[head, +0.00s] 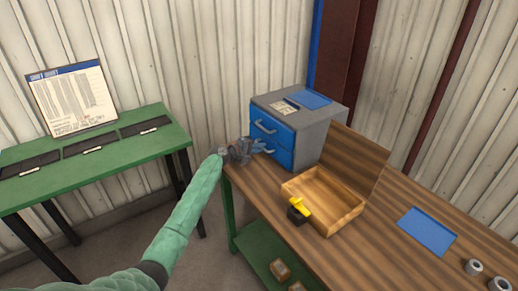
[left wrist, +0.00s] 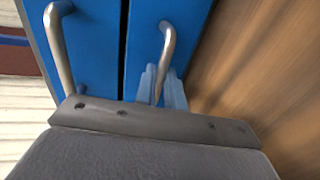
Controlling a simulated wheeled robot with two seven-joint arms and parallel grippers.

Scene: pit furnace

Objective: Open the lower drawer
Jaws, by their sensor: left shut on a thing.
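A grey cabinet (head: 318,125) with two blue drawers stands on the wooden workbench. The upper drawer (head: 277,131) has a metal handle (head: 264,126). The lower drawer (head: 288,158) sits just above the benchtop, and its front looks flush with the upper one. My left gripper (head: 261,146) is at the lower drawer's front. In the left wrist view the cabinet appears turned on its side. There my left gripper's blue-grey fingers (left wrist: 162,90) are shut on the lower drawer's handle (left wrist: 168,45). The upper handle (left wrist: 60,45) is free beside it. My right gripper is out of view.
An open wooden tray (head: 325,198) with a yellow-and-black object (head: 299,209) at its edge is right of the drawers. A blue mat (head: 427,231) and grey rings (head: 474,267) lie farther right. A green table (head: 98,160) stands left, with floor between.

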